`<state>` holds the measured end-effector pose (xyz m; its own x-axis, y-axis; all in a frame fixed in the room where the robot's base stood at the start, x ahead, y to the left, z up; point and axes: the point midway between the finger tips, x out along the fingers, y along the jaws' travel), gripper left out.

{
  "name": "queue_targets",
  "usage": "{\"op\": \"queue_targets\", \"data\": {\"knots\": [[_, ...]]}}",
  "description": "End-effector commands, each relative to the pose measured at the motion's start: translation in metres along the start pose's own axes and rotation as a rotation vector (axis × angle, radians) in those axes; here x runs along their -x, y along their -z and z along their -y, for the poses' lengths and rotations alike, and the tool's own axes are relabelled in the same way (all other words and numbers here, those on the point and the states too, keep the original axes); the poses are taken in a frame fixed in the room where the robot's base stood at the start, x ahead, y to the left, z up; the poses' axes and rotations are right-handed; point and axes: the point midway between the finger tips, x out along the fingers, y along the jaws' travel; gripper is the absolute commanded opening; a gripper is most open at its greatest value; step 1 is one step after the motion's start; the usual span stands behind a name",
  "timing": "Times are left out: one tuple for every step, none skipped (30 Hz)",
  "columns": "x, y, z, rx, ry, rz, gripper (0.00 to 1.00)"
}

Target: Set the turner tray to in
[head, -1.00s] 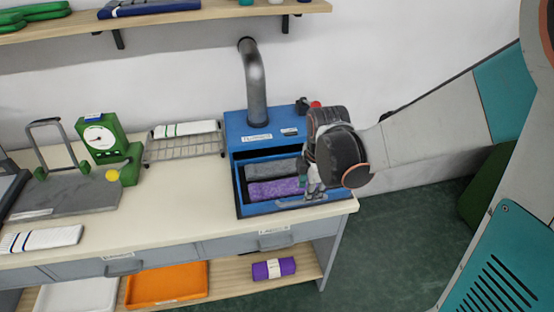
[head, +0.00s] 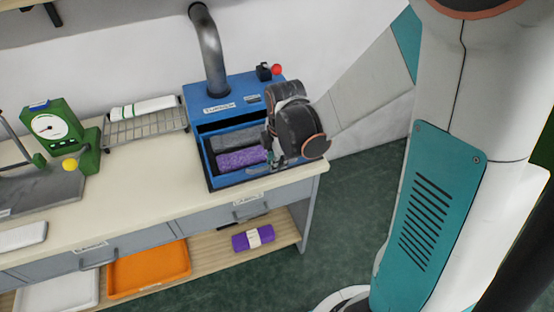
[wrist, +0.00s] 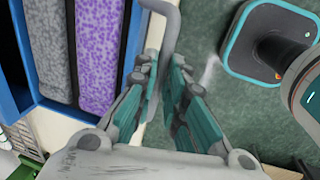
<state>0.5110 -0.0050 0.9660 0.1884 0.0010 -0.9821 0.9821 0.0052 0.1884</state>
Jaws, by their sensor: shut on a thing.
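The turner (head: 222,92) is a blue box with a label on top, at the right end of the bench in the head view. Its blue tray (head: 232,182) stands out at the front, showing a grey roll (head: 232,140) and a purple speckled roll (head: 240,158) lying in it. My gripper (head: 268,158) is at the tray's front right. In the wrist view my gripper (wrist: 165,78) is shut on the tray's grey bar handle (wrist: 172,30), which passes between the fingers. The tray wall (wrist: 118,95) and both rolls show left of the fingers. My wrist hides part of the tray's right side.
A metal pipe (head: 210,55) rises from the turner, and a red knob (head: 276,69) sits at its back right. A wire rack (head: 145,130) with a white cloth and a green scale (head: 55,128) stand to the left. The floor (head: 350,200) right of the bench is open.

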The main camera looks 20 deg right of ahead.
Motion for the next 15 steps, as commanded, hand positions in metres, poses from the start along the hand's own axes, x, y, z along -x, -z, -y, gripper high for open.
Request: {"op": "queue_targets", "data": {"knots": [[0.0,0.0,0.0,0.0,0.0,0.0,0.0],[0.0,0.0,0.0,0.0,0.0,0.0,0.0],[0.0,0.0,-0.001,0.0,0.0,0.0,0.0],[-0.001,0.0,-0.002,0.0,0.0,0.0,0.0],[-0.001,0.0,-0.004,0.0,0.0,0.0,0.0],[-0.001,0.0,-0.006,0.0,0.0,0.0,0.0],[-0.002,0.0,-0.009,0.0,0.0,0.0,0.0],[-0.003,0.0,-0.012,0.0,0.0,0.0,0.0],[-0.004,0.0,-0.017,0.0,0.0,0.0,0.0],[-0.005,0.0,-0.022,0.0,0.0,0.0,0.0],[-0.006,0.0,-0.027,0.0,0.0,0.0,0.0],[-0.007,0.0,-0.034,0.0,0.0,0.0,0.0],[-0.009,0.0,-0.04,0.0,-0.001,0.0,0.0],[-0.01,0.0,-0.047,0.0,-0.001,0.0,0.0],[-0.012,0.0,-0.056,0.0,-0.001,0.0,0.0]]}}
